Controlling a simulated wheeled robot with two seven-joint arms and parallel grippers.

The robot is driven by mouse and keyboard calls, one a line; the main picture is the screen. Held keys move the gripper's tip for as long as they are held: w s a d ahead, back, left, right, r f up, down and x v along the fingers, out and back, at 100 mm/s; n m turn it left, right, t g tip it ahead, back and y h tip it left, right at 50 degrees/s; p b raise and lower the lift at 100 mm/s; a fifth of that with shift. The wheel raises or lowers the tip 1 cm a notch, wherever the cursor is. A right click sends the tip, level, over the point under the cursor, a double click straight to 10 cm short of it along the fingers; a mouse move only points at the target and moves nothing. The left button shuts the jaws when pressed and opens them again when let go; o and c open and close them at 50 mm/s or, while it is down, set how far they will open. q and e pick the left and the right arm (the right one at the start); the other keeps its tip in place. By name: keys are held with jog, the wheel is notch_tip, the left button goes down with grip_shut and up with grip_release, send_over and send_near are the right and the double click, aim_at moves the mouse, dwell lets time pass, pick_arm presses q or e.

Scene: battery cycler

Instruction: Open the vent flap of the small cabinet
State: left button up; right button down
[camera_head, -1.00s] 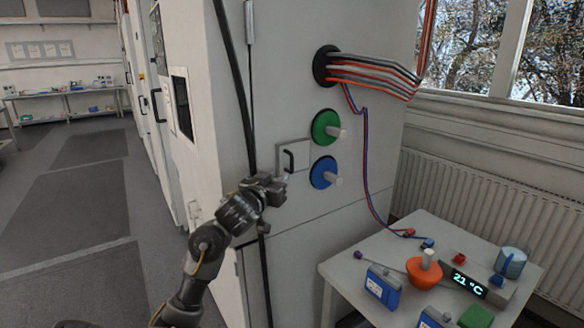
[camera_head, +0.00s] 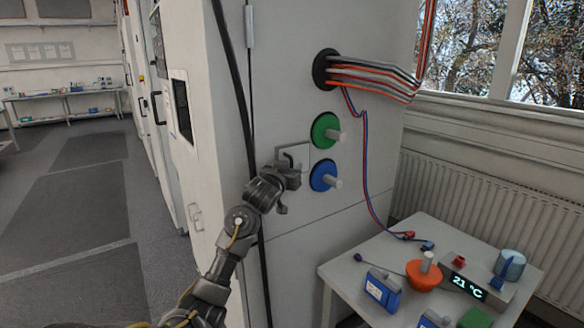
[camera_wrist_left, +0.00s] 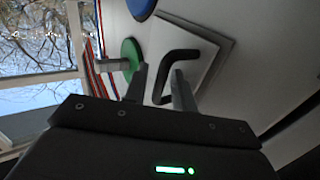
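The vent flap (camera_head: 304,150) is a small pale square panel with a black handle (camera_head: 289,152) on the cabinet's side, left of the green and blue round knobs. It looks shut, and my left gripper hides its lower part. My left gripper (camera_head: 294,172) is right at the flap. In the left wrist view, the gripper's two fingers (camera_wrist_left: 160,82) are apart, with part of the black handle (camera_wrist_left: 180,54) showing between them. I cannot tell whether they touch it. The flap's panel (camera_wrist_left: 207,62) shows behind. My right gripper is not in view.
The green knob (camera_head: 323,131) and blue knob (camera_head: 322,174) stick out close to the flap's right. Cables (camera_head: 366,150) hang further right. A small table (camera_head: 345,272) with several objects stands below right. Open floor (camera_head: 70,215) lies to the left.

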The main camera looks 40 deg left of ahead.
pick_arm(q)
jog(key=shift+c, duration=0.4)
grip_shut()
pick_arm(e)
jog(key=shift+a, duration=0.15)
